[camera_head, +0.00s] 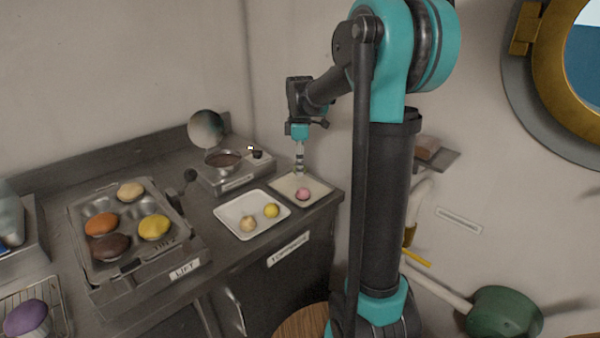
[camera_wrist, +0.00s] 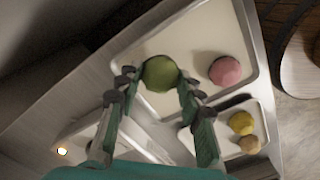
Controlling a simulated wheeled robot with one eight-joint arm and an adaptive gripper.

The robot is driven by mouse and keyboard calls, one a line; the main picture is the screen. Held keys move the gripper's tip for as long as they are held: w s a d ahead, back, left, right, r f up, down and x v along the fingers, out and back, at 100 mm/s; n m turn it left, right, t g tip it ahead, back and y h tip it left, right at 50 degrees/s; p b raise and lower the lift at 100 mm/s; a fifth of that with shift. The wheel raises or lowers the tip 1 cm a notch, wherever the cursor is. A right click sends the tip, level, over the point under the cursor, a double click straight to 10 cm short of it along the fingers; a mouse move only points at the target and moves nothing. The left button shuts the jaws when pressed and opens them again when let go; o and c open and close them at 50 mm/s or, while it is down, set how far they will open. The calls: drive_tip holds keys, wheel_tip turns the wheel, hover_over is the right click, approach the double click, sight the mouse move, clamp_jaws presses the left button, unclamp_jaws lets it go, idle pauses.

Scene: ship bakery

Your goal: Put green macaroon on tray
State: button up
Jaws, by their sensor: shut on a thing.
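My gripper (camera_wrist: 158,84) is shut on the green macaroon (camera_wrist: 160,72), which sits between its fingertips in the wrist view. Below it is a cream tray (camera_wrist: 205,35) with a pink macaroon (camera_wrist: 224,70) to the right of the green one. In the head view my gripper (camera_head: 299,168) points down over the same tray (camera_head: 318,186), behind the pink macaroon (camera_head: 303,194). The green macaroon cannot be made out there. Whether it touches the tray is unclear.
A white tray (camera_head: 231,214) with a yellow (camera_head: 271,211) and a beige macaroon (camera_head: 248,224) stands left of the cream tray. A metal tin (camera_head: 85,222) with several macaroons is further left. A pan device (camera_head: 222,178) stands behind. The counter's edge is close on the right.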

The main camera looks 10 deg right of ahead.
drive_tip(key=shift+f, duration=1.45)
drive_tip(key=o, duration=0.8)
drive_tip(key=shift+f, duration=0.15)
wheel_tip(320, 180, up, 12)
drive_tip(key=shift+r, duration=0.2)
